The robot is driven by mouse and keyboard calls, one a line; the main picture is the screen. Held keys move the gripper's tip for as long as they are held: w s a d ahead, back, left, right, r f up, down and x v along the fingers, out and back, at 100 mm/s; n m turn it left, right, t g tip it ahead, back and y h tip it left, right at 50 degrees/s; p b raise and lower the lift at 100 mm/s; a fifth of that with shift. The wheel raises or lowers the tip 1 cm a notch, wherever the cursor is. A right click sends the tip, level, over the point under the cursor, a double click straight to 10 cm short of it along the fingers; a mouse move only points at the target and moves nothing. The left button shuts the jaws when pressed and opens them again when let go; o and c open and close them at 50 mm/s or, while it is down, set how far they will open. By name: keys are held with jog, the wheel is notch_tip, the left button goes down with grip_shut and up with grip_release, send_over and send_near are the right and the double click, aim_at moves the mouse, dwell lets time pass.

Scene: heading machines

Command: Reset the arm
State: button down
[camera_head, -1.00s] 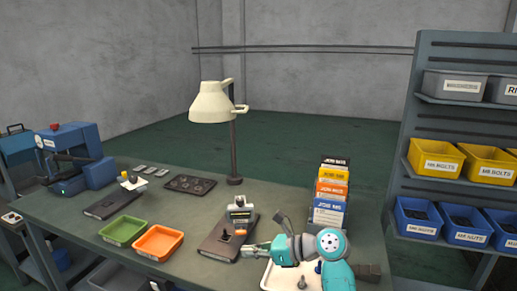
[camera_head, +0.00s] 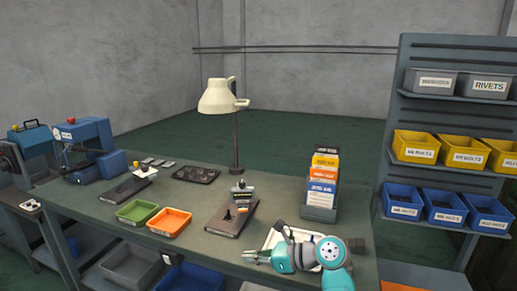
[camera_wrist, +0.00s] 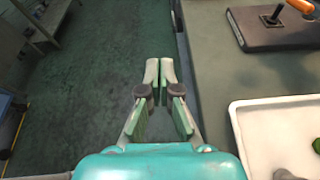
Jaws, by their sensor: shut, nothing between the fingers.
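My gripper (camera_head: 247,256) is at the front edge of the workbench in the head view, to the left of my teal arm joints and pointing left. In the wrist view my gripper (camera_wrist: 159,75) has its two fingertips together with nothing between them. Below it there is the dark green floor, just off the bench's edge. The arm is folded low over the front right part of the bench (camera_head: 185,222).
A white tray (camera_wrist: 243,140) lies right of my gripper and is partly hidden by my arm in the head view. An orange tray (camera_head: 170,222), a green tray (camera_head: 137,212), a lamp (camera_head: 218,97) and a job card rack (camera_head: 318,212) stand on the bench.

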jog(key=s+d+f+n+t+h, duration=0.2)
jog(key=s+d+f+t+h, duration=0.15)
jog(key=s+f, duration=0.65)
jog(key=s+d+f+n+t+h, duration=0.25)
jog(key=s+d+f, duration=0.35)
jog(key=f, duration=0.8)
jog(key=s+d+f+n+t+h, duration=0.1)
jog(key=s+d+f+n+h, duration=0.15)
jog(key=s, duration=0.55)
jog(key=s+d+f+n+h, duration=0.15)
jog(key=s+d, duration=0.25)
jog(key=s, duration=0.5)
jog(key=s+d+r+n+t+h, duration=0.1)
jog(key=s+d+r+n, duration=0.1)
jog(key=s+r+n, duration=0.5)
jog(key=s+d+r+n+t+h, duration=0.2)
jog(key=s+r+n, duration=0.5)
jog(key=s, duration=0.8)
notch_tip(320, 180, up, 3)
jog(key=shift+d, duration=0.2)
jog(key=shift+d, duration=0.1)
